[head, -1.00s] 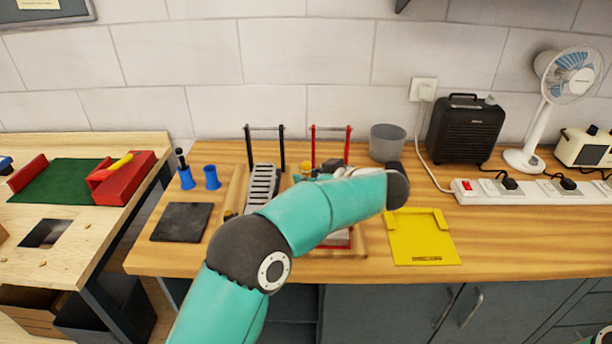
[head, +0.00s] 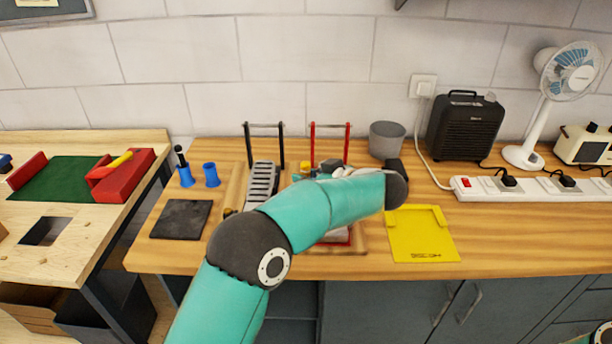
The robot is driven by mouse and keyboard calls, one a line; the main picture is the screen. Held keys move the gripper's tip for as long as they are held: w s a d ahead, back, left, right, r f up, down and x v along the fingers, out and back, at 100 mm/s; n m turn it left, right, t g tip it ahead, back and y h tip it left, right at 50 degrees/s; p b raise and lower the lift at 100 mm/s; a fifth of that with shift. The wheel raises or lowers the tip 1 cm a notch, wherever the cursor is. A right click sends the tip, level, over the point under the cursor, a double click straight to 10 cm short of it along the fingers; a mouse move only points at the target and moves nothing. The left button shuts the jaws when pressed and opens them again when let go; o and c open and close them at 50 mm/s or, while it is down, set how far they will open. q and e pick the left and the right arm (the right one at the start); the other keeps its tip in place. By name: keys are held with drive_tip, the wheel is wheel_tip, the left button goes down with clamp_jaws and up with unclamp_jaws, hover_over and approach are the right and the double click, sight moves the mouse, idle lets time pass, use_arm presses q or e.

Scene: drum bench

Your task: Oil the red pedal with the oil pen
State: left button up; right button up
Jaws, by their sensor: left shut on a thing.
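The red pedal (head: 346,143) stands on the wooden bench. Its upright red frame shows behind my left arm, and my forearm hides most of its footboard. My left gripper (head: 312,172) is beside the red frame, partly hidden by my own wrist and forearm. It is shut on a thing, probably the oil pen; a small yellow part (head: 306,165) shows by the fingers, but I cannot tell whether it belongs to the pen. Whether it touches the pedal is unclear. My right gripper is out of view.
A black-framed pedal (head: 262,184) stands left of the red one. Two blue holders (head: 211,175) stand further left, one with a black-topped tool, behind a dark pad (head: 181,219). A grey cup (head: 387,140), yellow tray (head: 422,238) and power strip (head: 540,190) are right.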

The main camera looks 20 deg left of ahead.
use_arm(q)
drive_tip(key=shift+f, duration=0.65)
idle(1.0)
